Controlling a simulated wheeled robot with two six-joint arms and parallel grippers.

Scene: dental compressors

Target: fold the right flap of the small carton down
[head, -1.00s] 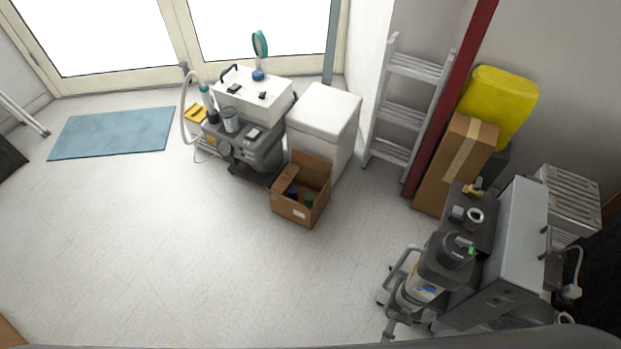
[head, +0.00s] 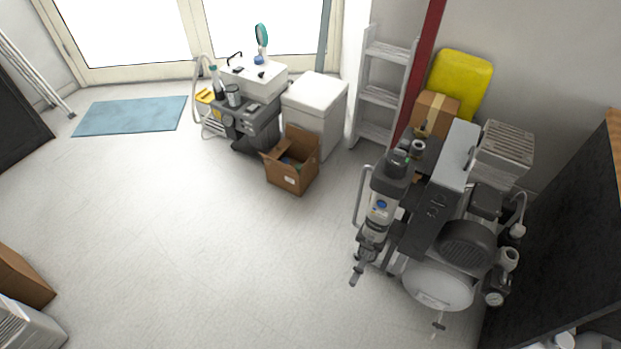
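The small carton (head: 288,179) is an open brown cardboard box with a white label, standing on the floor in front of a white cabinet. One flap (head: 303,142) stands up at its back right, and another (head: 271,157) sticks out at its left. Dark and greenish items show inside, too small to tell. Which upright panel is the right flap is hard to tell at this distance. Neither of my grippers shows in the head view.
A grey machine cart (head: 250,125) and white cabinet (head: 313,110) stand behind the carton. A compressor (head: 438,285) and a upright suction unit (head: 380,205) stand at right. Another brown box (head: 22,280) is at lower left. The floor in front of the carton is clear.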

